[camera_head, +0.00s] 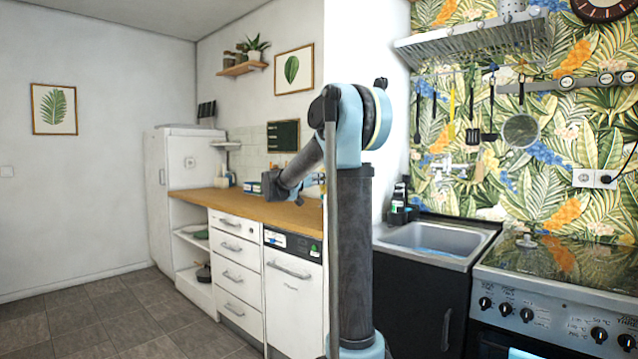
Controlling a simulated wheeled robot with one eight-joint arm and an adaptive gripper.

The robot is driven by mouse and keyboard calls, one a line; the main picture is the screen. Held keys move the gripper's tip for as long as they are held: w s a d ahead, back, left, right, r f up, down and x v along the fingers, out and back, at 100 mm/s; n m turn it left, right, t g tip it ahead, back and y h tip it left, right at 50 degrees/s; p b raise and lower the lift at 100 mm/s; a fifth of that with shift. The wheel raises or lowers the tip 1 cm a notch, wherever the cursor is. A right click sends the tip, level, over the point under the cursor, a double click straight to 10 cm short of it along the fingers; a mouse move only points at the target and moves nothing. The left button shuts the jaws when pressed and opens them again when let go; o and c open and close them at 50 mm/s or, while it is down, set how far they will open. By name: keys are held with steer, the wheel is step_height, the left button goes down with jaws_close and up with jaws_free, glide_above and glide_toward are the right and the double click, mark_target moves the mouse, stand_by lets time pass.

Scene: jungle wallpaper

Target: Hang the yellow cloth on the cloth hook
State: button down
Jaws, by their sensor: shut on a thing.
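My arm rises in front of the camera and bends down to the left over the wooden counter. Its far end passes out of sight behind my own column, and I cannot make out my gripper or anything in it. I cannot make out the yellow cloth with certainty. A narrow yellow item (452,110) hangs on the leaf-patterned wall among dark utensils; it is too small to tell what it is. I cannot pick out the cloth hook.
A wooden counter (240,205) with white drawers (232,246) runs behind my arm on the left. The sink (436,242) and the stove (560,287) stand at right. A metal rack (475,38) hangs above them. The tiled floor (110,318) at left is clear.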

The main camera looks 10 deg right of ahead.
steer(key=shift+f, duration=0.95)
stand_by(0.3)
steer(key=c, duration=1.5)
jaws_free()
steer(key=shift+c, duration=0.2)
steer(key=v, duration=0.9)
